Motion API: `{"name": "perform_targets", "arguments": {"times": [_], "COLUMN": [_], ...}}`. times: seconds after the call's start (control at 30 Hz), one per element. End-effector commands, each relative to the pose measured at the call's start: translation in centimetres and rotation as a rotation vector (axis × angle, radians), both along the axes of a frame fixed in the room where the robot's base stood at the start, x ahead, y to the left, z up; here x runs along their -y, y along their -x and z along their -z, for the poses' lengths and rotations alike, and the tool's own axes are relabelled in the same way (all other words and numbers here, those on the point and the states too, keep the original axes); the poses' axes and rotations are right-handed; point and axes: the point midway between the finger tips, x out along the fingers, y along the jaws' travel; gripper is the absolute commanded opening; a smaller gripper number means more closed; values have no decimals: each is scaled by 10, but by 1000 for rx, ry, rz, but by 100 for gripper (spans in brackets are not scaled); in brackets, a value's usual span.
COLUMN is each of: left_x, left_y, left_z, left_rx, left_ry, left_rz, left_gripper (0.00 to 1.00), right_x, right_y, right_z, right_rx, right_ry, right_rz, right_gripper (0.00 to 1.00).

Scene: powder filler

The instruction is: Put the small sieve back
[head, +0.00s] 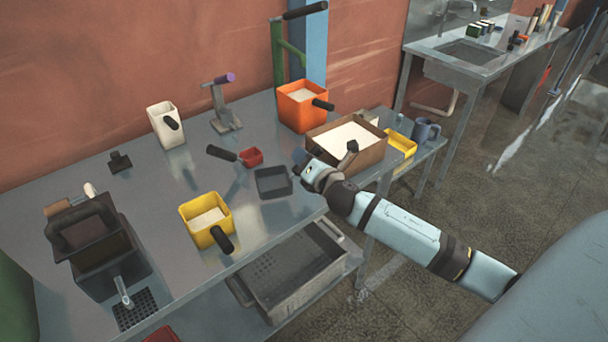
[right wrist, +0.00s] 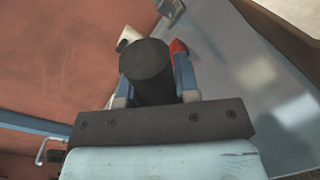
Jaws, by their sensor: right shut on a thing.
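My right gripper (head: 300,162) reaches in from the right over the table's right end. In the right wrist view, its two blue fingers are shut on a thick black handle (right wrist: 148,72). A dark grey, square, open frame (head: 272,181), which looks like the small sieve, is right beside the gripper in the head view. The handle seems to belong to it, but the joint is hidden. I cannot tell whether the frame touches the tabletop. My left gripper is not in view.
A small red scoop (head: 251,157) lies close to the left of the frame. A yellow container (head: 190,222), an orange container (head: 298,111), a white container (head: 155,137) and a brown box (head: 374,160) stand around. A dark machine (head: 105,265) stands at left.

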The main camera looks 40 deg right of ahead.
Motion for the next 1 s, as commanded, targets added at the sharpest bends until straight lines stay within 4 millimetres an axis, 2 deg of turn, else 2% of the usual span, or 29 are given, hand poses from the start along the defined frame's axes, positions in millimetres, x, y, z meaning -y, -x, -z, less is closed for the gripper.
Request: {"name": "perform_targets", "arguments": {"times": [0.33, 0.8, 0.83, 0.9, 1.0], "left_x": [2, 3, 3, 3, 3], "left_y": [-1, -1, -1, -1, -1], "left_z": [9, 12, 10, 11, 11], "left_rx": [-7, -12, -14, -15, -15], "left_ry": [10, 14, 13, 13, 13], "left_rz": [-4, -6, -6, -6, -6], "left_gripper": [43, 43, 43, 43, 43], "right_x": [0, 0, 0, 0, 0], "right_y": [0, 0, 0, 0, 0], "right_z": [43, 52, 51, 50, 50], "right_rx": [-1, 1, 0, 0, 0], "right_ry": [-1, 1, 1, 1, 1], "right_rz": [2, 0, 0, 0, 0], "right_gripper": [7, 7, 36, 52, 55]}}
